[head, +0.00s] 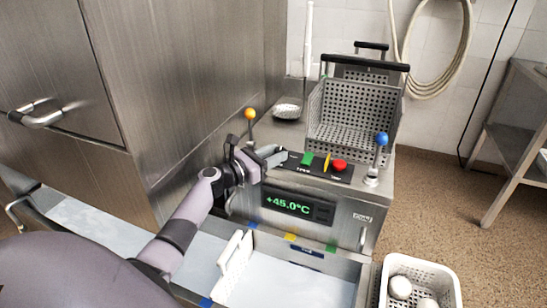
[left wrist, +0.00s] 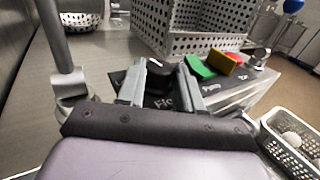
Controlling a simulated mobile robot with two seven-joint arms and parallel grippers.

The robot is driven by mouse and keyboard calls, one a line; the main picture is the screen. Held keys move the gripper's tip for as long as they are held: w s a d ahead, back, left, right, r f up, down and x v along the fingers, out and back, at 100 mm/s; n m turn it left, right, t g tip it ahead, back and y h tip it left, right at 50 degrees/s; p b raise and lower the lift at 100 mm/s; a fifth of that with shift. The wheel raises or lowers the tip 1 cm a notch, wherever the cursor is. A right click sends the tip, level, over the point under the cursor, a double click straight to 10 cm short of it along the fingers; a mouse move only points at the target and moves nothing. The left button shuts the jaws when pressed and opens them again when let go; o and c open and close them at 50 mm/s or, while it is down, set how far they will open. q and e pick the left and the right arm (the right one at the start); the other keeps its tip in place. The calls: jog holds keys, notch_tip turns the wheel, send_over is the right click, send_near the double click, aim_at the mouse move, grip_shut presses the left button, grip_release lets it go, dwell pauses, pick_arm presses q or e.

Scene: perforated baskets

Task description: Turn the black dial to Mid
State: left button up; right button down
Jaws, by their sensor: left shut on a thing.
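The black dial (left wrist: 158,82) sits on the dark control panel (left wrist: 225,82) of the steel unit. In the left wrist view my left gripper (left wrist: 165,78) has one finger on each side of the dial and is shut on it. In the head view my left gripper (head: 274,156) is at the left end of the panel (head: 320,172) and mostly covers the dial. White lettering on the panel is partly hidden by the fingers, and I cannot read the dial's setting. My right gripper is in neither view.
Right of the dial are a green control (head: 307,158), a yellow one (head: 326,162) and a red knob (head: 340,165). An orange-knobbed lever (head: 250,114) and a blue-knobbed lever (head: 381,139) rise at the sides. A perforated basket (head: 350,128) stands behind; a white basket (head: 455,285) is lower right.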

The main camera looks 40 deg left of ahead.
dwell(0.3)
pick_arm(q)
jog(key=o, duration=1)
jog(key=shift+o, duration=0.2)
notch_tip(320, 180, up, 20)
jog(key=p, duration=0.7)
jog(key=shift+p, duration=0.3)
